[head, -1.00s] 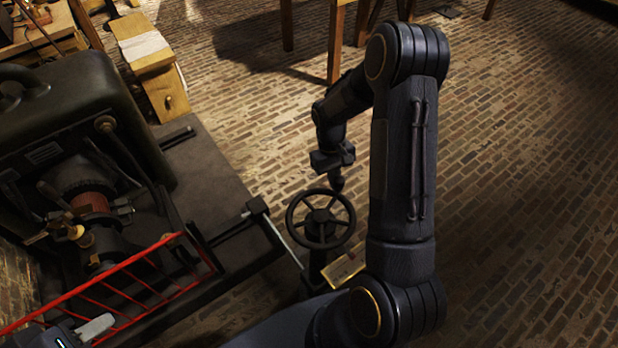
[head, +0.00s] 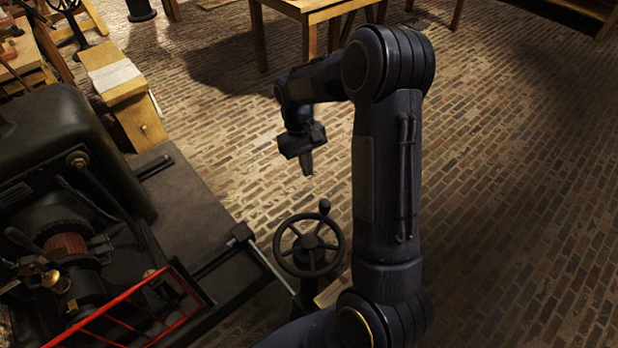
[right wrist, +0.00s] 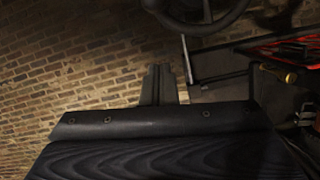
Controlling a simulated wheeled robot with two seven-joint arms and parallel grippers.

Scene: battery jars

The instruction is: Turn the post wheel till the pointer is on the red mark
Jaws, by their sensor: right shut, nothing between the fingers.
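The dark spoked post wheel (head: 310,244) stands on its post beside the machine base in the head view, with a crank knob (head: 324,207) on its far rim. Part of the wheel rim (right wrist: 205,27) shows at the top of the right wrist view. My right gripper (head: 307,166) is shut and empty, beyond the wheel and apart from it. Its fingers (right wrist: 160,85) also show in the wrist view. A pale plate (head: 331,291) by the post is mostly hidden behind my right arm. I cannot make out the pointer or red mark. My left gripper is out of view.
A dark machine (head: 60,150) with a red railing (head: 118,308) fills the left side. A wooden stand (head: 130,100) is behind it, and a wooden table (head: 315,10) stands at the back. The brick floor on the right is clear.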

